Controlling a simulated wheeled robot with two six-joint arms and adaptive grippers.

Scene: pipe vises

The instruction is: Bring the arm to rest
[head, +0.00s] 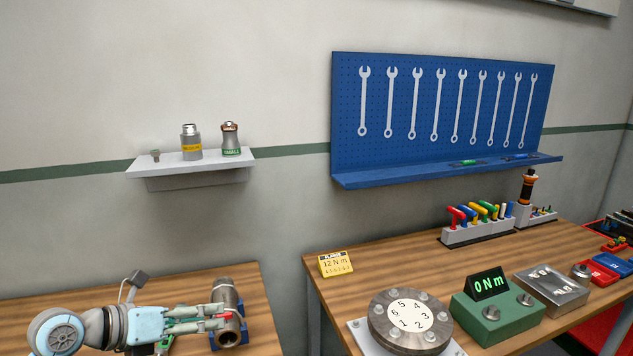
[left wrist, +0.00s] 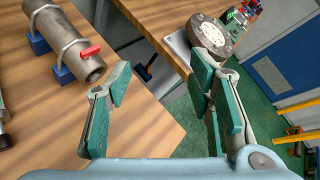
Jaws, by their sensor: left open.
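My left gripper (head: 217,318) reaches in from the left above the left bench in the head view. In the left wrist view my left gripper (left wrist: 160,78) is open, with nothing between its green-padded fingers. A grey-brown pipe (head: 227,297) lies on blue supports at the right end of that bench, partly hidden by the fingers. In the left wrist view the pipe (left wrist: 62,38) with a red lever (left wrist: 90,50) lies left of the fingers, apart from them. My right gripper is not in view.
A gap separates the left bench (head: 262,325) from the right bench (head: 455,262). The right bench carries a numbered round flange (head: 382,330), a green torque display box (head: 498,318) and a yellow tag (head: 335,264).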

